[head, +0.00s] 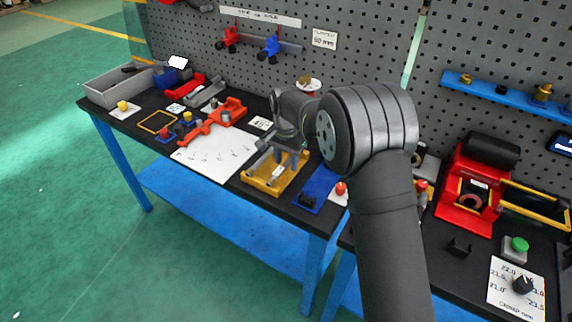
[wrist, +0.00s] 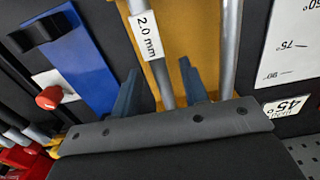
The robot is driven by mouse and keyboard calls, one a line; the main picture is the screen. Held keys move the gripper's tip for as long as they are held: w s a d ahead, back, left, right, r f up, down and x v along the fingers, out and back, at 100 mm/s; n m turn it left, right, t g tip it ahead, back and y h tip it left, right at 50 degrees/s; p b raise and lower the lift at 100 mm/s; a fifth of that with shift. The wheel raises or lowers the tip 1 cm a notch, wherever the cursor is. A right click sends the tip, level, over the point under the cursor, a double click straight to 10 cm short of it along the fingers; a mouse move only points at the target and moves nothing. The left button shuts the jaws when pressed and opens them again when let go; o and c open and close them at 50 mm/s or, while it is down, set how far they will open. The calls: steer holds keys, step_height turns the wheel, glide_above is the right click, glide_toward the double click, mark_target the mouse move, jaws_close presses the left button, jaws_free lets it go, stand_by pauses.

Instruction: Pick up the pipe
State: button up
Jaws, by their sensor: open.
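A grey pipe with a white "2.0 mm" label (wrist: 146,36) lies over the yellow tray (wrist: 185,20) in the wrist view. A second grey pipe (wrist: 230,45) runs beside it on the right. My gripper (wrist: 159,70) is open, with one blue-grey finger on each side of the labelled pipe. I cannot tell whether the fingers touch it. In the head view my gripper (head: 290,157) points down over the yellow tray (head: 262,186) on the black bench. There the gripper and wrist hide part of the tray and pipes.
A blue plate (head: 318,186) and a red knob (head: 341,188) are right of the tray. A white angle sheet (head: 215,150) lies to its left. A red machine (head: 468,190) stands at the right, and a pegboard (head: 360,50) rises behind the bench.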

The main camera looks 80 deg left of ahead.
mark_target(287, 162)
jaws_close()
steer(key=shift+r, duration=0.25)
step_height(287, 162, up, 9)
steer(key=w+d, duration=0.7)
steer(key=w, duration=0.1)
steer(key=shift+w+d+f, duration=0.2)
steer(key=shift+w+f, duration=0.05)
steer(key=shift+w, duration=0.15)
